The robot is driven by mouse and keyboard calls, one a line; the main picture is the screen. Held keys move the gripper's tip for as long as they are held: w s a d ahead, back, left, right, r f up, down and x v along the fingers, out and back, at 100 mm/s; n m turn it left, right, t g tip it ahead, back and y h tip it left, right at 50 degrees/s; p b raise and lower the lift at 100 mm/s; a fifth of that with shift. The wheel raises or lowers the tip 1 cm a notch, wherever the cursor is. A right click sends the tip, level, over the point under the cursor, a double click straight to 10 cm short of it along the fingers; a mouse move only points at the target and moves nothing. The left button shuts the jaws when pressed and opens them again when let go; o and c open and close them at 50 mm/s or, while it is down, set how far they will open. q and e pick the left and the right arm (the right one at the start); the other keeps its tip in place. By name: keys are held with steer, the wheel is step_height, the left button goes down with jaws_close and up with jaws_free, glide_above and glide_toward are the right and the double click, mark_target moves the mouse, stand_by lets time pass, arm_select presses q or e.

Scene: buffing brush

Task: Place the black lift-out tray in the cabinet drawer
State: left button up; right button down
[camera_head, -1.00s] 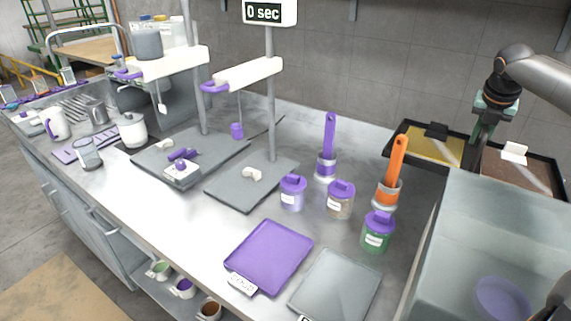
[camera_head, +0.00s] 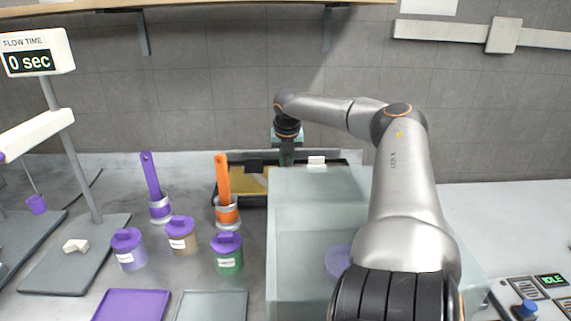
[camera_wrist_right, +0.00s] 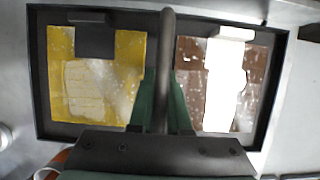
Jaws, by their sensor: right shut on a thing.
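The black lift-out tray (camera_head: 254,201) is at the back of the bench near the wall; its right part is seen behind the clear box. In the right wrist view the tray (camera_wrist_right: 38,85) has a yellow compartment (camera_wrist_right: 65,60) and a brown compartment (camera_wrist_right: 185,75), split by a grey bar handle (camera_wrist_right: 167,50). My right gripper (camera_head: 286,156) is over the middle of the tray. Its green fingers (camera_wrist_right: 163,105) are shut on the handle. I cannot tell whether the tray is lifted. My left gripper and the cabinet drawer are not in view.
A translucent box (camera_head: 300,235) stands in front of the tray, under my right arm. Purple (camera_head: 151,175) and orange (camera_head: 222,178) brushes in holders and several lidded jars (camera_head: 228,254) stand to the left. A control panel (camera_head: 540,295) is at the lower right.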

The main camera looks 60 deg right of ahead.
steer(key=shift+f, duration=0.7)
steer(key=shift+f, duration=0.15)
steer(key=c, duration=0.9)
jaws_free()
steer(key=shift+o, duration=0.2)
